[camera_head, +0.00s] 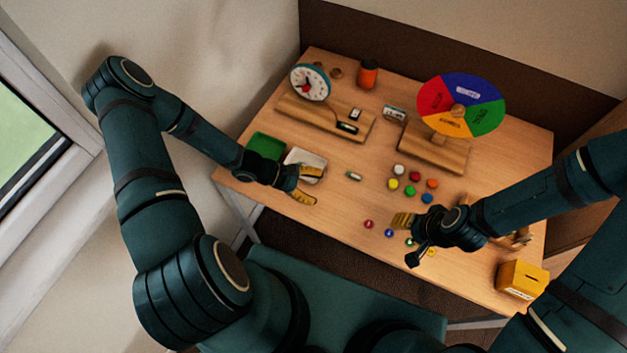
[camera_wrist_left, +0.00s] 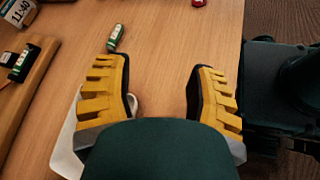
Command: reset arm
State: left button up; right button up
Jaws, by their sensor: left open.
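My left gripper (camera_head: 309,184) is open over the table's left front part, just in front of a white tray (camera_head: 300,156). In the left wrist view the left gripper's two yellow fingers (camera_wrist_left: 157,70) stand wide apart with only bare table between them. The white tray shows there under the left finger (camera_wrist_left: 64,140), partly hidden.
A wooden table (camera_head: 320,215) carries a green tray (camera_head: 265,145), a small battery (camera_head: 354,176), also in the wrist view (camera_wrist_left: 115,38), a clock (camera_head: 310,83), an orange jar (camera_head: 367,75), a colour wheel (camera_head: 480,92), several coloured discs (camera_head: 410,191) and a yellow box (camera_head: 521,280).

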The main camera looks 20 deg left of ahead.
dwell(0.3)
